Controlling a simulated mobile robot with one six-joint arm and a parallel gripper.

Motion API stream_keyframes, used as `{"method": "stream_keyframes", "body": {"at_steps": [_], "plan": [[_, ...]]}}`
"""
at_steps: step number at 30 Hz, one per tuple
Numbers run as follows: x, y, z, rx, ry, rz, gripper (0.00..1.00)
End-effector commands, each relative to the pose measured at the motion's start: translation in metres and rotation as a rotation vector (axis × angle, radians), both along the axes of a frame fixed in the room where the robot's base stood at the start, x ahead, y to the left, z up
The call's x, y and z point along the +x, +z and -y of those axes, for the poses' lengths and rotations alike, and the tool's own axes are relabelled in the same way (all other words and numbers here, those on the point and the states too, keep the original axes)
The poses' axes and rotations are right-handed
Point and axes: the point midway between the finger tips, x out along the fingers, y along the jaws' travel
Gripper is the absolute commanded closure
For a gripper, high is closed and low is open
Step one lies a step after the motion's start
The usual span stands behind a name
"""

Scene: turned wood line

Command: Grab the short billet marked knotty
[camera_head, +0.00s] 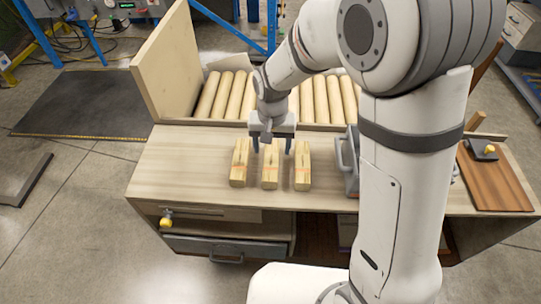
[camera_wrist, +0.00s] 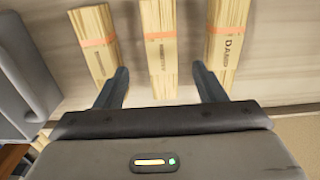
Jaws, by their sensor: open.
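Three short pale wood billets with orange bands lie side by side on the bench. In the head view they are the left billet (camera_head: 240,165), the middle billet (camera_head: 270,168) and the right billet (camera_head: 302,168). In the wrist view the order is reversed: the right one there (camera_wrist: 226,40) has lettering like "DAMP". The middle one (camera_wrist: 158,55) and the left one (camera_wrist: 97,50) bear small marks I cannot read surely, so which is knotty is unclear. My gripper (camera_head: 271,149) is open and empty, its fingers (camera_wrist: 160,72) spread either side of the middle billet's near end.
The bench top (camera_head: 175,165) is bare left of the billets. A grey bin (camera_head: 347,165) stands close to their right, and also shows in the wrist view (camera_wrist: 25,75). Behind are several long round wood rods (camera_head: 222,95) and an upright wooden panel (camera_head: 172,65). A brown board (camera_head: 495,185) lies far right.

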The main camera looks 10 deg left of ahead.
Motion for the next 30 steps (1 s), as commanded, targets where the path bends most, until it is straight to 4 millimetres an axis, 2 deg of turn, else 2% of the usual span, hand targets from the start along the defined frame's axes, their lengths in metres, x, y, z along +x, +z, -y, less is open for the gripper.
{"method": "stream_keyframes", "body": {"at_steps": [18, 27, 30], "plan": [[0.007, -0.072, -0.003, -0.002, -0.001, -0.004, 0.36], [0.007, -0.078, -0.003, 0.000, -0.002, -0.001, 0.36], [0.007, -0.078, -0.003, 0.000, -0.002, -0.001, 0.43]]}}
